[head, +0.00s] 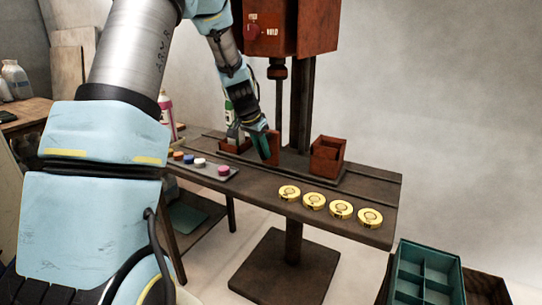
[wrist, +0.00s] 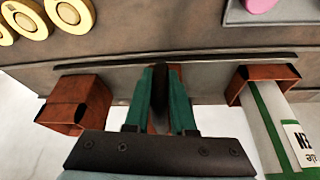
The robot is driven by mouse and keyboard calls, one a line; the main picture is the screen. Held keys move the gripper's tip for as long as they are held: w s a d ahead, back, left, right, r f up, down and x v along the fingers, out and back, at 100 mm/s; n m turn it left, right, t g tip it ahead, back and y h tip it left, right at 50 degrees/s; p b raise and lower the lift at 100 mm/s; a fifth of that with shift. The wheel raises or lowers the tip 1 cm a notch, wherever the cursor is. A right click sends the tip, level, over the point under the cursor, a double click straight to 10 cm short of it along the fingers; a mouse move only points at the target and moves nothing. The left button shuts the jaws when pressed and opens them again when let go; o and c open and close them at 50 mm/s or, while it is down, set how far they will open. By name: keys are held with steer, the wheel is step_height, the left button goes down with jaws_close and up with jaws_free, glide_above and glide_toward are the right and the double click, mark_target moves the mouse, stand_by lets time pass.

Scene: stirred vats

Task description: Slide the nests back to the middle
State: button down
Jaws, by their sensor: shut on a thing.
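The nests are open red-brown boxes in a row on a dark rail along the bench. The right nest (head: 327,157) is empty; it shows at the left of the wrist view (wrist: 75,103). The left nest (head: 232,147) holds a white and green bottle (head: 231,126); both show at the right of the wrist view, as nest (wrist: 262,78) and bottle (wrist: 280,125). My gripper (head: 266,148) is shut between them on a red-brown middle nest (head: 274,146), mostly hidden by the teal fingers (wrist: 160,85).
Yellow round lids (head: 341,209) lie at the bench's front right. A grey tray (head: 215,172) with several coloured caps lies at the front left. A drill-like head (head: 277,70) hangs above the rail. A teal divided crate (head: 425,275) stands at lower right.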

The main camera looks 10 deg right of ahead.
steer(key=shift+w+a, duration=0.1)
steer(key=shift+a, duration=0.05)
stand_by(0.3)
steer(key=c, duration=0.8)
jaws_free()
steer(key=shift+o, duration=0.2)
steer(key=shift+r, duration=0.15)
steer(key=b+v, duration=0.1)
steer(key=v, duration=0.9)
steer(key=shift+r+b, duration=0.25)
steer(key=shift+b, duration=0.1)
steer(key=shift+a, duration=0.1)
steer(key=s+a+f+n+y+p, duration=0.1)
steer(key=s+a+f+n, duration=0.2)
steer(key=s+a, duration=0.6)
steer(key=s+a+f+n+g+y+p, duration=0.1)
steer(key=s+a+f+n+y+p, duration=0.1)
steer(key=s+a+n, duration=0.4)
steer(key=s+a+f, duration=0.1)
steer(key=s+a, duration=0.3)
steer(key=s, duration=0.2)
steer(key=shift+a+n+y, duration=0.3)
steer(key=shift+a, duration=0.05)
